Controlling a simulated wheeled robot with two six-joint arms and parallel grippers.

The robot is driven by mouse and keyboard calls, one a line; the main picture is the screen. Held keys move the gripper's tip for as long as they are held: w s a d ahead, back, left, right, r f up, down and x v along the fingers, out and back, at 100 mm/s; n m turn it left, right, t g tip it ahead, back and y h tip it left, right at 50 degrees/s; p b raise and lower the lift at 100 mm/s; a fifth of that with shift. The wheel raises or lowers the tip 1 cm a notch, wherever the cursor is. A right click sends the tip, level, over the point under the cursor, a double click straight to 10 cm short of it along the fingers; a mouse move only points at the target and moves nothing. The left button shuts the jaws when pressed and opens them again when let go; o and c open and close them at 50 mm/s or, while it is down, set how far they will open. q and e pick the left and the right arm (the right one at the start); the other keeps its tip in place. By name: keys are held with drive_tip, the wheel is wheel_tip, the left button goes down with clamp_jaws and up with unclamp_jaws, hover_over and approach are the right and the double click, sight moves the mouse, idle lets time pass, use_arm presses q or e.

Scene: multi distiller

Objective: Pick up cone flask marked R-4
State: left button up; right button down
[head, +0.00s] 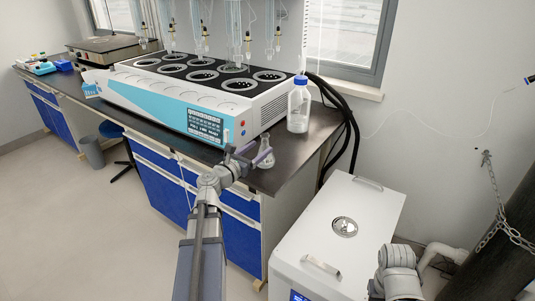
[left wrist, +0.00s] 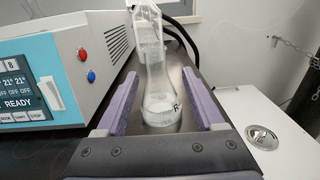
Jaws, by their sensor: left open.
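The cone flask (head: 265,155) stands upright on the dark bench top near its front right corner, just right of the distiller's control panel. In the left wrist view the clear flask (left wrist: 158,100) shows a dark mark beginning with R on its lower body; the rest of the mark is not readable. My left gripper (head: 250,157) is open, its purple fingers on either side of the flask. In the left wrist view the left gripper (left wrist: 161,105) shows visible gaps between the fingers and the glass. My right gripper is not in view.
The white and blue multi distiller (head: 190,118) stands close left of the flask. A blue-capped bottle (head: 298,108) stands behind it, near black hoses (head: 350,125). A white chiller box (head: 338,240) stands lower, to the right of the bench (head: 305,155).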

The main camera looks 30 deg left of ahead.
use_arm(q)
drive_tip(key=shift+w+d, duration=0.1)
drive_tip(key=shift+w, duration=3.85)
drive_tip(key=shift+s, duration=0.1)
clamp_jaws()
